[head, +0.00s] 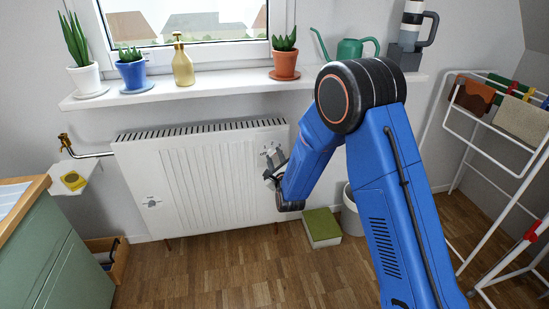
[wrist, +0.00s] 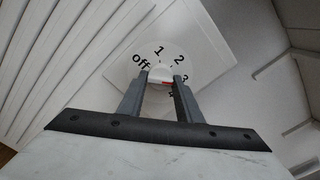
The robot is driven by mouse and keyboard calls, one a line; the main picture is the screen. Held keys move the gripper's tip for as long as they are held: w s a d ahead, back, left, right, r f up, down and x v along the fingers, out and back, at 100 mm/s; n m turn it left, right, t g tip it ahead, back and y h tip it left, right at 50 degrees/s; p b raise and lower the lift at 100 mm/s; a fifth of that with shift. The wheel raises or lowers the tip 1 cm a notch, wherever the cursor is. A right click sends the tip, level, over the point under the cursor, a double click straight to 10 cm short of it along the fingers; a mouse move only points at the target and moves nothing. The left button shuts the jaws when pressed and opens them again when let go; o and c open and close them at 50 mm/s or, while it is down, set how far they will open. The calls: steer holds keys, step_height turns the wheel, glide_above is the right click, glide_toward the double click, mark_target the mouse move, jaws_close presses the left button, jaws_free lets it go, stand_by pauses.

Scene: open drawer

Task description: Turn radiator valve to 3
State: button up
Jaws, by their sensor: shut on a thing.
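The radiator valve is a white knob (wrist: 161,73) on a round white dial face (wrist: 165,52) on the radiator's front. Dark marks read off, 1, 2, 3 and 4 around it. My gripper (wrist: 163,78) is shut on the knob, one finger on each side. A red mark on the knob lies toward the right finger, roughly on the side of the 3. The right finger partly covers the 3 and 4, so the exact alignment is hard to tell. In the head view my gripper (head: 272,167) is at the radiator's right part, and hides most of the valve.
The white radiator (head: 205,175) hangs under a windowsill (head: 225,92) with potted plants, a gold bottle and a green watering can. A green-topped box (head: 322,227) and a white bin (head: 351,212) stand below right. A drying rack (head: 500,150) is at the right; a cabinet at the left.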

steer(key=shift+f, duration=0.15)
steer(key=o, duration=1)
steer(key=shift+o, duration=0.2)
steer(key=v, duration=1.7)
steer(key=shift+s, duration=0.25)
steer(key=shift+d, duration=0.1)
